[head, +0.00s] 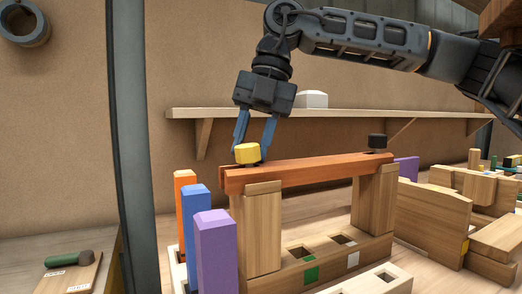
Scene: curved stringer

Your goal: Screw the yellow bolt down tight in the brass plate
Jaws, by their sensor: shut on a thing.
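The yellow bolt (247,154) has a round, wide head and stands at the left end of an orange-brown beam (310,172). My gripper (250,150) points down from above, its two blue fingers on either side of the bolt head and shut on it. The bolt's shank is hidden, so I cannot tell how deep it sits; a little dark shows under the head. I cannot make out a brass plate; the beam and the bolt head cover that spot.
The beam rests on two wooden posts (375,205). A black bolt (377,142) stands at its right end. Orange, blue (197,225) and purple (215,250) blocks stand at the front left. A shelf (370,114) with a white box (312,99) runs behind. Wooden blocks crowd the right.

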